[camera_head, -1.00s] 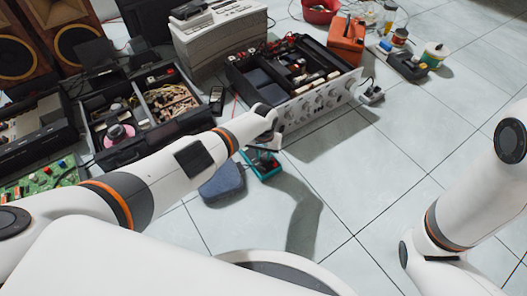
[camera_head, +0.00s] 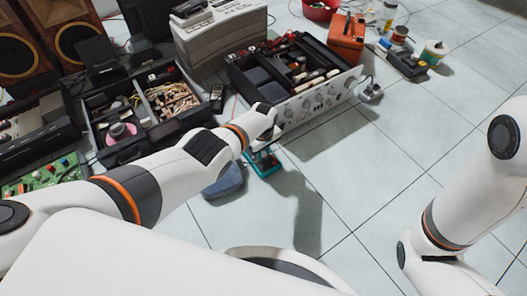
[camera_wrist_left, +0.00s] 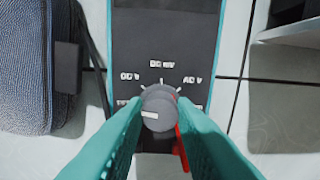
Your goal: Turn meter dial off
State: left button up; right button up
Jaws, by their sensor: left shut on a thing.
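The meter (camera_head: 264,163) lies on the floor, a teal-edged device with a dark face. It fills the middle of the left wrist view (camera_wrist_left: 187,32). Its round grey dial (camera_wrist_left: 160,106) has a white mark toward the lower left. Labels for DC and AC ranges lie above the dial. My left gripper (camera_wrist_left: 159,98) has its teal fingers on either side of the dial, shut on it. In the head view, my left wrist hides the fingers and part of the meter. My right arm shows at the right, but its gripper is out of view.
A blue-grey pouch (camera_head: 226,181) lies left of the meter, partly under my arm in view. An open hi-fi amplifier (camera_head: 310,103) stands just behind. Floor tiles to the right are clear.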

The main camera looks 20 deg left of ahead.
pick_arm(q)
jog(key=shift+n, duration=0.7)
jog(key=o, duration=1)
jog(key=shift+r, duration=0.1)
